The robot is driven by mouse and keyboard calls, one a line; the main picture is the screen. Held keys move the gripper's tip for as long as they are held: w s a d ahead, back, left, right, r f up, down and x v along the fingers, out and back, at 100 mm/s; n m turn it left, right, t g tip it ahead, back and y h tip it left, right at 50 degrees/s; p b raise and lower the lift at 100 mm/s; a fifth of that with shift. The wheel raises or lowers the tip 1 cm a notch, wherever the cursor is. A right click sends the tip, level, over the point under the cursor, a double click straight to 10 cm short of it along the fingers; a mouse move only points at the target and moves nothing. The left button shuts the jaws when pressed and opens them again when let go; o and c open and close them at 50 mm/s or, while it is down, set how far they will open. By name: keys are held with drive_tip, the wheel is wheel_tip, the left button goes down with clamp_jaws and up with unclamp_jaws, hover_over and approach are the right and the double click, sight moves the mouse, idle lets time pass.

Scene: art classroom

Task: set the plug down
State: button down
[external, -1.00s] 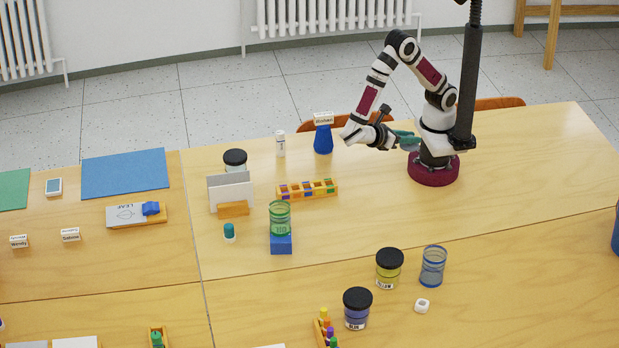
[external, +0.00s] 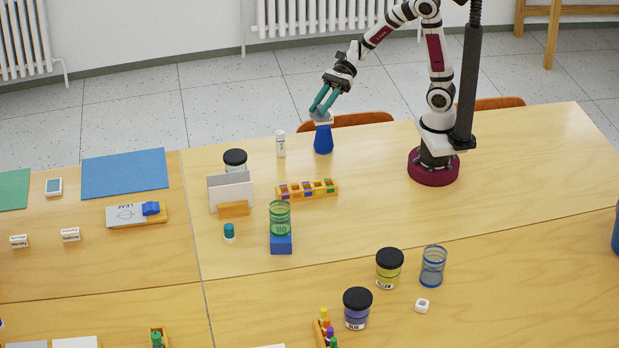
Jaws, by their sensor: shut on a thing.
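A blue flask-shaped vessel (external: 323,141) stands near the back edge of the table, with a white labelled piece at its top. My gripper (external: 318,110) is over the top of this vessel, its teal fingers pointing down and to the left. The fingers are shut on a small pale grey thing (external: 318,116), which I take to be the plug. It is at or just above the vessel's top; I cannot tell whether it touches. The fingers partly hide the plug and the white piece.
A small white bottle (external: 281,146) stands left of the blue vessel. A rack with coloured blocks (external: 307,189) lies in front, and a dark-lidded jar (external: 235,160) stands farther left. The table to the right of the vessel, up to my base, is clear.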

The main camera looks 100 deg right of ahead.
sight(308, 175)
drive_tip(key=w+d+r+m+t+h, duration=0.1)
drive_tip(key=w+d+m+t+h, duration=0.2)
drive_tip(key=d, duration=0.5)
drive_tip(key=shift+m+h, duration=0.7)
drive_tip(key=f, duration=1.8)
drive_tip(key=s+f, duration=0.1)
drive_tip(key=f, duration=0.8)
drive_tip(key=shift+a+f, duration=0.2)
drive_tip(key=shift+f, duration=0.15)
drive_tip(key=c, duration=0.7)
unclamp_jaws()
